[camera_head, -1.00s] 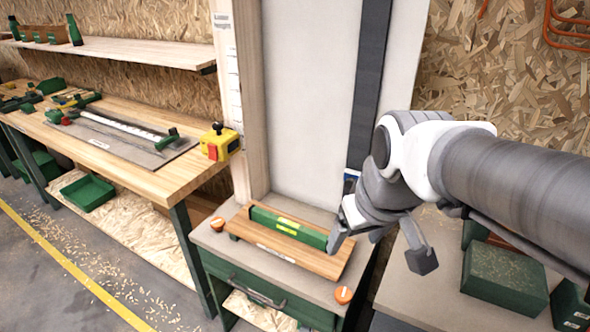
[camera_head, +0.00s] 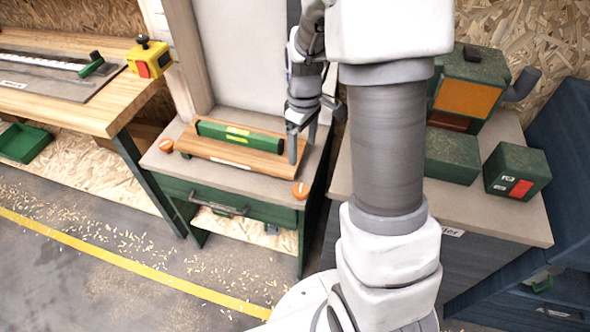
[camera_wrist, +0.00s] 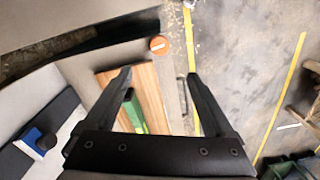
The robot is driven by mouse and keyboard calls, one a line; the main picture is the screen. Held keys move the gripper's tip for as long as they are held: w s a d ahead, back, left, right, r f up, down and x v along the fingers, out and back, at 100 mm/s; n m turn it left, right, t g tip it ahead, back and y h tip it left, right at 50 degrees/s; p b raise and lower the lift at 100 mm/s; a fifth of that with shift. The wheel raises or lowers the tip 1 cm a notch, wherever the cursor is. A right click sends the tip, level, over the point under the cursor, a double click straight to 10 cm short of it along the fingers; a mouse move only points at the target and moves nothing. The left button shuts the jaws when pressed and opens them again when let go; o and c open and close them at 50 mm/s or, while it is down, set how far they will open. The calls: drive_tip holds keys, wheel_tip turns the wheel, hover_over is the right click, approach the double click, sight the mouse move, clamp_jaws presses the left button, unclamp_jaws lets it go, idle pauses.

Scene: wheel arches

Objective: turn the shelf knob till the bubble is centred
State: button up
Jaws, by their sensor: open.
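A wooden shelf board (camera_head: 213,155) lies on the small cabinet top with a green spirit level (camera_head: 262,141) along it. The level has yellow windows; its bubble is too small to make out. One orange knob (camera_head: 166,146) is at the board's left end and another orange knob (camera_head: 300,190) is at the front right corner. My gripper (camera_head: 302,150) is open and empty, above the board's right end, behind the right knob. In the wrist view, an orange knob (camera_wrist: 158,45) with a pale mark shows beyond my open fingers (camera_wrist: 158,76), and the green level (camera_wrist: 133,108) is partly hidden behind the left finger.
The cabinet has a green drawer with a handle (camera_head: 218,208). A workbench (camera_head: 90,115) with a yellow box (camera_head: 150,57) stands left. A grey-topped unit (camera_head: 480,210) with green boxes (camera_head: 517,174) stands right.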

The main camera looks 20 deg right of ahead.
sight(301, 190)
wheel_tip(301, 190, down, 17)
drive_tip(key=shift+f+b, duration=0.15)
drive_tip(key=shift+b, duration=0.75)
drive_tip(key=shift+c, duration=0.3)
drive_tip(key=c, duration=1.3)
